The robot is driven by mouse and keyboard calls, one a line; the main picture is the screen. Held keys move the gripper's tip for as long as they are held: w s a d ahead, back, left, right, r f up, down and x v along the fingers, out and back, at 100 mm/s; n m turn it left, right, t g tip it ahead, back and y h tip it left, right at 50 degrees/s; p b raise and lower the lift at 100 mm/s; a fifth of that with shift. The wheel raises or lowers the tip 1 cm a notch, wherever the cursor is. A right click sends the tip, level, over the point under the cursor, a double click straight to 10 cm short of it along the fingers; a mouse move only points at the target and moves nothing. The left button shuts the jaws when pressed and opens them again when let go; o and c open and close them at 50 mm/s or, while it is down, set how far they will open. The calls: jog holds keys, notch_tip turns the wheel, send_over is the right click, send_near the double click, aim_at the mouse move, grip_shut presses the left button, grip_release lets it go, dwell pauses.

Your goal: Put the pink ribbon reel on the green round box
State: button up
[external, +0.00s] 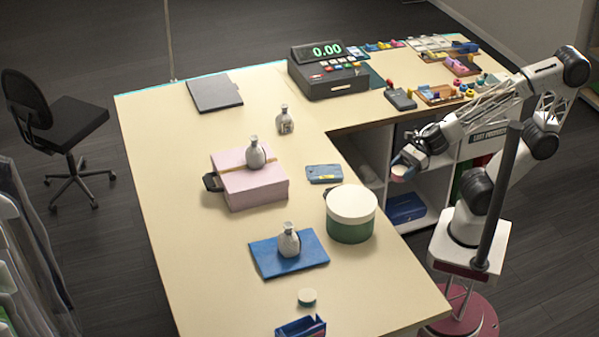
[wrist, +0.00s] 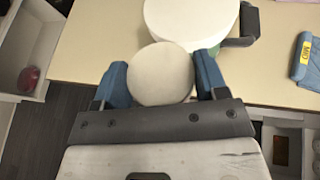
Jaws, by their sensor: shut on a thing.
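My gripper (external: 408,160) is shut on the pink ribbon reel (external: 401,173), held in the air off the right edge of the table. In the wrist view the reel (wrist: 160,74) shows a pale round face between the two blue fingers. The green round box (external: 349,229), with a broad white lid, stands upright on the table, left of and below my gripper in the external view. In the wrist view its white lid (wrist: 190,15) lies just beyond the reel, partly hidden behind it. The lid top looks bare. The reel and the box are apart.
A blue item (external: 324,173) lies beside the box. A pink box (external: 250,185) carries a grey bottle (external: 255,153). Another bottle (external: 289,241) stands on a blue mat (external: 312,256). A small pale round thing (external: 307,297) lies nearer. Shelves (external: 430,185) stand below my gripper.

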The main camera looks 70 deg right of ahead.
jog(key=shift+s+d+f, duration=0.15)
jog(key=shift+s+d, duration=0.1)
jog(key=shift+s, duration=0.1)
jog(key=shift+w+a, duration=0.1)
send_over(361, 198)
jog(key=shift+s+d+f, duration=0.3)
jog(key=shift+s+f, duration=0.05)
jog(key=shift+f, duration=0.35)
dwell(0.3)
jog(key=shift+w+a, duration=0.25)
jog(key=shift+w, duration=0.05)
jog(key=shift+f, duration=1.8)
jog(key=shift+f, duration=0.15)
jog(key=o, duration=0.9)
